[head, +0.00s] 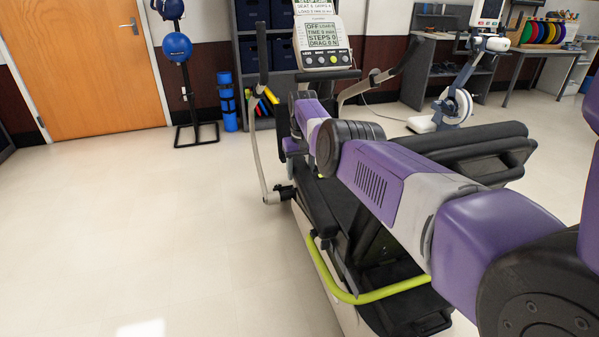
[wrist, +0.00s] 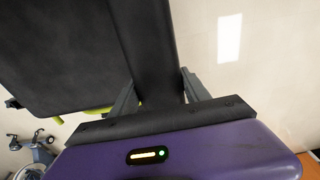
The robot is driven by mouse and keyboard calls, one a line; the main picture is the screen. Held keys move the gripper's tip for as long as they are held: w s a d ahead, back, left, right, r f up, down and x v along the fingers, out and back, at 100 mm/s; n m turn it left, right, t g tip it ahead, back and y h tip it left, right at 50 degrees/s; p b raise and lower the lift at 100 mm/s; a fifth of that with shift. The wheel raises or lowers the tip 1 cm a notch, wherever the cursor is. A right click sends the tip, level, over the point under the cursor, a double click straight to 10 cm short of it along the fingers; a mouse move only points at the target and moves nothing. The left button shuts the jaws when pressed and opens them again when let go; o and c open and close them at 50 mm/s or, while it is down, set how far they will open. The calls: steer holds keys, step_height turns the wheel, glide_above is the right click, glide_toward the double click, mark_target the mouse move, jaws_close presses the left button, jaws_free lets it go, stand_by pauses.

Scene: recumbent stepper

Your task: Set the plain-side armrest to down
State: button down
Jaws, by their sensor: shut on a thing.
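In the wrist view my gripper (wrist: 158,80) is shut on a dark, padded bar-like armrest (wrist: 148,35), with one grey finger on each side of it. The armrest runs away from my purple hand toward the top of the picture, beside a wide black pad (wrist: 55,50). In the head view my own purple and white arm crosses in front of the recumbent stepper (head: 330,215) and hides the grip and the held armrest. Black padded parts (head: 470,138) of the stepper show behind my arm on the right; I cannot tell exactly which parts they are.
A lime-green bar (head: 375,293) curves low around the stepper's near end. The console (head: 322,45) and a tall handle (head: 262,140) stand at its far end. Open pale floor (head: 130,230) lies to the left. A ball rack (head: 190,100) stands near the wooden door (head: 85,65).

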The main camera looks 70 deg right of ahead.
steer(key=shift+a, duration=0.1)
steer(key=c, duration=0.5)
jaws_free()
step_height(320, 180, up, 6)
steer(key=p, duration=0.3)
steer(key=shift+s+a+r, duration=0.1)
steer(key=shift+s+r, duration=0.05)
steer(key=shift+s+a+r+p, duration=0.1)
steer(key=shift+r+p, duration=0.3)
steer(key=shift+r, duration=0.35)
steer(key=shift+c, duration=0.6)
